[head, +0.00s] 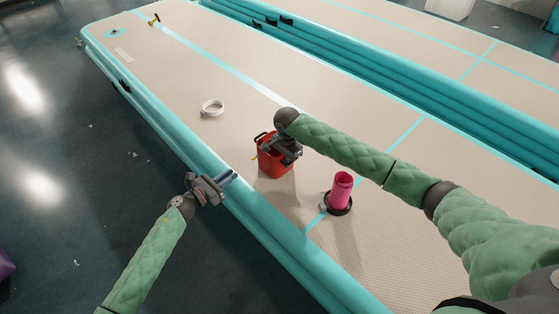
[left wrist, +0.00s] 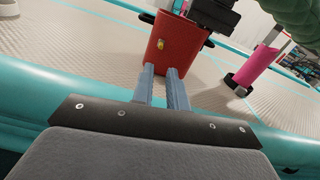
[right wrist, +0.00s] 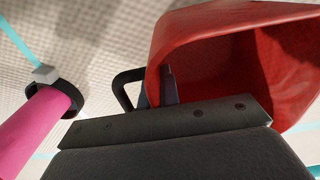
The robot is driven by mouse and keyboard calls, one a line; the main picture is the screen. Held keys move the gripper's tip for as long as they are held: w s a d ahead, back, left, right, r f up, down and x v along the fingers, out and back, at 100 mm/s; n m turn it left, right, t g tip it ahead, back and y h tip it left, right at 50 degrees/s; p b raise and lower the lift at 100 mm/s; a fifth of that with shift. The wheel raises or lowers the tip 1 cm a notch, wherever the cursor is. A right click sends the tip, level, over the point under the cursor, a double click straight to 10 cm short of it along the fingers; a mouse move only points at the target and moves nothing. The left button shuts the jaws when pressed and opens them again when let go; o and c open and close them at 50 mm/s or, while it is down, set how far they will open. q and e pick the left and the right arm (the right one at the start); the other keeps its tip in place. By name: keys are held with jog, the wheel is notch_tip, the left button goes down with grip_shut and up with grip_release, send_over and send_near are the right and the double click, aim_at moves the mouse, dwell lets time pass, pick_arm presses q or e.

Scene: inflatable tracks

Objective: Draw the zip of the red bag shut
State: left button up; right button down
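The red bag (head: 270,165) stands upright on the beige track. Its mouth gapes open in the right wrist view (right wrist: 215,70). The left wrist view shows its side (left wrist: 175,50) with a small yellow piece (left wrist: 160,43); I cannot tell whether this is the zip pull. My right gripper (head: 287,152) is at the bag's rim. Its fingers (right wrist: 157,85) are close together, with the bag's wall between them. My left gripper (head: 234,175) is empty over the track's teal edge, left of the bag and apart from it. Its fingers (left wrist: 162,75) have a narrow gap.
A pink cylinder (head: 341,188) stands on a black base right of the bag. A white ring (head: 212,108) lies behind the bag to the left. A black loop handle (right wrist: 125,88) is beside the bag's rim. The teal tube edge (head: 260,225) runs along the track's near side.

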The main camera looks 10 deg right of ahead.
pick_arm(q)
jog(key=shift+w+f+m, duration=0.1)
jog(key=shift+f+m, duration=0.05)
jog(key=shift+m, duration=0.15)
grip_shut()
jog(key=shift+w+f+m+t+y, duration=0.3)
jog(key=shift+f+m+y, duration=0.35)
jog(key=shift+m+y, duration=0.4)
jog(key=m, duration=0.1)
jog(key=m+y, duration=0.1)
jog(key=m, duration=0.1)
jog(key=shift+w+a+f+m+t, duration=0.2)
jog(key=shift+w+f+m+t, duration=0.05)
jog(key=shift+w+f+t, duration=0.15)
jog(key=shift+w+a+m+t+y, duration=0.15)
jog(key=shift+m+y, duration=0.1)
jog(key=shift+m, duration=0.25)
jog(key=shift+w+m+t+y, duration=0.1)
jog(key=shift+m+t+y, duration=0.1)
jog(key=shift+m, duration=0.3)
jog(key=m, duration=0.1)
jog(key=r+m+t, duration=0.1)
jog(key=m, duration=0.1)
jog(key=shift+a, duration=0.15)
jog(key=m, duration=0.1)
jog(key=r+m+t, duration=0.1)
jog(key=m, duration=0.2)
jog(key=shift+s+r+t, duration=0.25)
jog(key=shift+s, duration=0.05)
